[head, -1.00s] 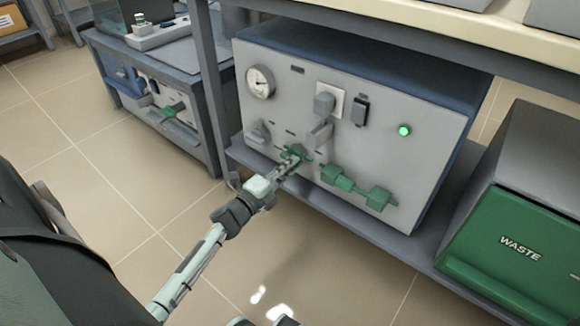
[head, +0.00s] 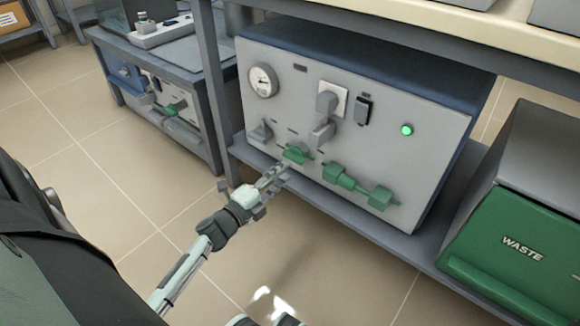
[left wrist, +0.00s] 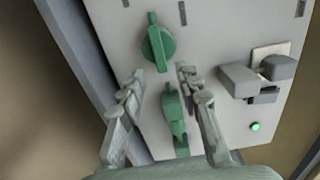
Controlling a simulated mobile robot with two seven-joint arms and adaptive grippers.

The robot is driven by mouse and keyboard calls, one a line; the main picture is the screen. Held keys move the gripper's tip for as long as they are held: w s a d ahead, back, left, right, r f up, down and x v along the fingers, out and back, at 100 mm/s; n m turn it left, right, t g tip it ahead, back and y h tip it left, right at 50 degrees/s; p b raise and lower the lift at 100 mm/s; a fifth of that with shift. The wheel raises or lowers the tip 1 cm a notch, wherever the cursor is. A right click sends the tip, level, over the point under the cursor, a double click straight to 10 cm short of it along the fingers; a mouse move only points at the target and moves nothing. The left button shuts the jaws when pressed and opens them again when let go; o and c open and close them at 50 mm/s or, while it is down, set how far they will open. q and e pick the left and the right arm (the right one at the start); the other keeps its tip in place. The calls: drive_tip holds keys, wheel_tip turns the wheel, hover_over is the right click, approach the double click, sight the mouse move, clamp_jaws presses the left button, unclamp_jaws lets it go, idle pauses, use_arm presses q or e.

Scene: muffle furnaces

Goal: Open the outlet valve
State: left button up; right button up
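A green valve handle (head: 296,153) sits low on the grey panel front. It also shows in the left wrist view (left wrist: 157,46), long and narrow on a round base, just beyond my fingertips. My left gripper (head: 277,173) is a short way in front of it and apart from it. In the left wrist view the two fingers (left wrist: 158,82) are spread with nothing between their tips. A green fitting (head: 340,176) to the handle's right shows lower between the fingers in the wrist view (left wrist: 175,118). I cannot read which handle is the outlet valve. My right gripper is not seen.
The panel unit (head: 410,165) stands on a low shelf under a bench. It carries a gauge (head: 263,80), a grey knob (head: 262,132), a grey lever (head: 322,132), a second green fitting (head: 381,197) and a lit green lamp (head: 407,130). A green waste bin (head: 520,250) stands right. The floor in front is open.

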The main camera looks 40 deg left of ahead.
use_arm(q)
drive_tip(key=s, duration=0.7)
drive_tip(key=shift+s+a, duration=0.2)
drive_tip(key=shift+a, duration=0.1)
idle(0.3)
